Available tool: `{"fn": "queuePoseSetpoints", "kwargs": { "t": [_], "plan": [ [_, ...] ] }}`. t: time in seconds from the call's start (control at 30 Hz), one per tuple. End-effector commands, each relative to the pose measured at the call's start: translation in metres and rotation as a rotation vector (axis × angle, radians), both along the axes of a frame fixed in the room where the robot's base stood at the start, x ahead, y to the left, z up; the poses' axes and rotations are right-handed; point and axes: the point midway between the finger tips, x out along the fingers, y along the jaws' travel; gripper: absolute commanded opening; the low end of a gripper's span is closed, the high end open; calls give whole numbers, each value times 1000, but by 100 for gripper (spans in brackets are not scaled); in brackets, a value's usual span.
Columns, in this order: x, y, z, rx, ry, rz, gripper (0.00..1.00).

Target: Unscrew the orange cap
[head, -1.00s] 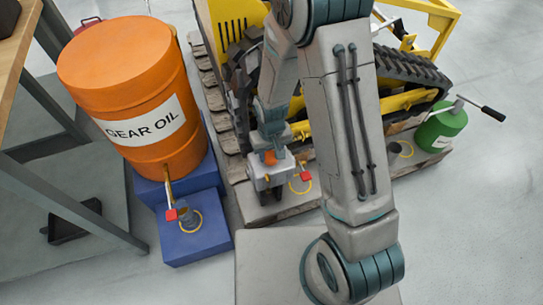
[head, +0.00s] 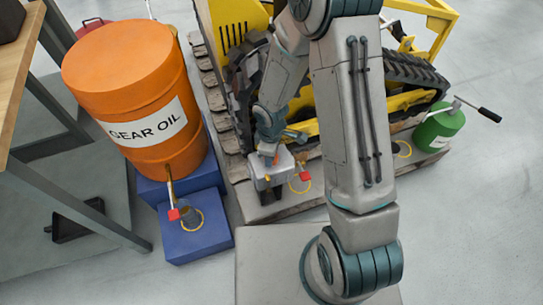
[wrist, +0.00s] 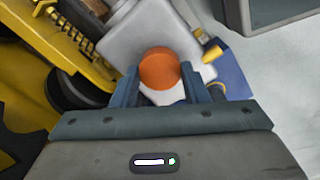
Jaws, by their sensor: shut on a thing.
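The orange cap (wrist: 159,68) sits on top of a pale grey jug (wrist: 150,30) in the wrist view. The cap appears seated on the jug. Its thread is hidden.
An orange gear oil drum (head: 135,95) stands on a blue stand (head: 200,240) at the left. The yellow tracked machine (head: 330,120) is behind. A green can (head: 438,128) stands right. A workbench (head: 20,60) borders the left.

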Motion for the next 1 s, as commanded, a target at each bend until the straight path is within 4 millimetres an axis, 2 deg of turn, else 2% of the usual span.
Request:
{"fn": "queuePoseSetpoints", "kwargs": {
  "t": [0.3, 0.43, 0.77, 0.87, 1.0],
  "plan": [
    [-1, 0, 3, 1, 4, 598, 15],
    [-1, 0, 1, 0, 2, 715, 15],
    [-1, 0, 0, 0, 2, 746, 15],
    [-1, 0, 3, 0, 4, 870, 15],
    [-1, 0, 5, 1, 4, 1155, 15]
  ]
}}
